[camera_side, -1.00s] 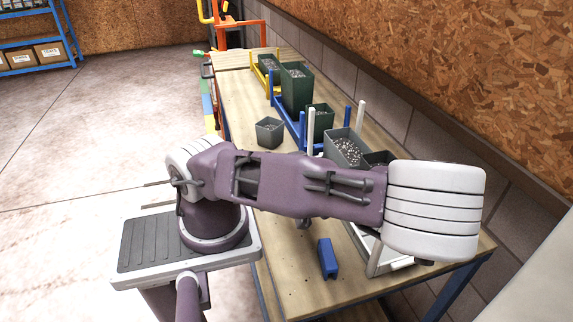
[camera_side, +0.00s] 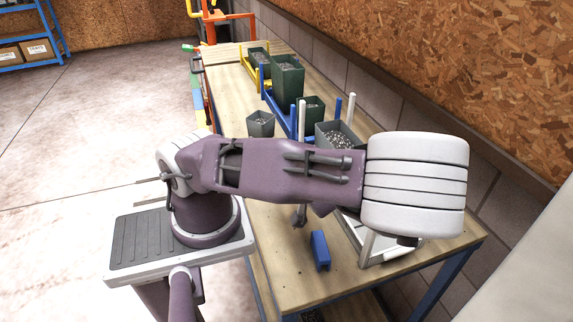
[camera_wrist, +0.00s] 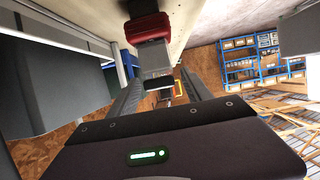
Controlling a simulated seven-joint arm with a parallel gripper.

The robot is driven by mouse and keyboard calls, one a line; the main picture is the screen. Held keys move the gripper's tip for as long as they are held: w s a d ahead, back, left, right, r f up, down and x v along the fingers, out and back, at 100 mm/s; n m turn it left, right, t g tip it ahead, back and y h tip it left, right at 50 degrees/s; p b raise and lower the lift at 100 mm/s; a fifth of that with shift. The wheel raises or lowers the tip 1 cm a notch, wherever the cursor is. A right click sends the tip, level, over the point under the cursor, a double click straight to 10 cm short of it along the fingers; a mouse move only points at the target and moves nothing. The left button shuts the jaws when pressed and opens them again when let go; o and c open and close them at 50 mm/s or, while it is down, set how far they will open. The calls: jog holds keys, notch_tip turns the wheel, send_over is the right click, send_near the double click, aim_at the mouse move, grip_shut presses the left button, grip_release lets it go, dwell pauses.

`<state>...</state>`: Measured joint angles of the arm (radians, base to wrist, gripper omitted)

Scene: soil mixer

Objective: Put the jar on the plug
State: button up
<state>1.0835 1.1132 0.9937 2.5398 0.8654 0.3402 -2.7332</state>
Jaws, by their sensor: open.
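My gripper (camera_wrist: 160,95) shows in the wrist view with its two dark fingers apart. A dark red block with a pale grey part below it (camera_wrist: 156,60) appears between and beyond the fingers; I cannot tell whether it is the jar or the plug, or whether it touches them. In the side view my arm covers the gripper and the middle of the bench. A small grey pot of gravel (camera_side: 260,124) stands upright on the bench behind the arm. A blue block (camera_side: 320,251) lies on the bench in front of the arm. I cannot identify the jar or the plug for certain.
The wooden bench (camera_side: 275,276) runs along a wall. Several green and grey gravel containers, such as a tall green one (camera_side: 287,82), stand at its back with blue and yellow racks. White posts (camera_side: 350,107) rise near them. A pale frame (camera_side: 368,245) lies at the right.

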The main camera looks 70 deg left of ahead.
jog(key=s+d+r+m+g+h, duration=0.1)
jog(key=s+d+r+m+h, duration=0.1)
jog(key=d+r+m+h, duration=0.4)
jog(key=s+d+r+m+h, duration=0.1)
jog(key=d+h, duration=0.3)
jog(key=d, duration=0.4)
jog(key=d+r+m+t+h, duration=0.3)
jog(key=r+m+t, duration=0.3)
jog(key=r+m, duration=0.4)
jog(key=shift+s+d+m+t+h, duration=0.2)
jog(key=shift+m+t+h, duration=0.1)
jog(key=shift+m, duration=0.2)
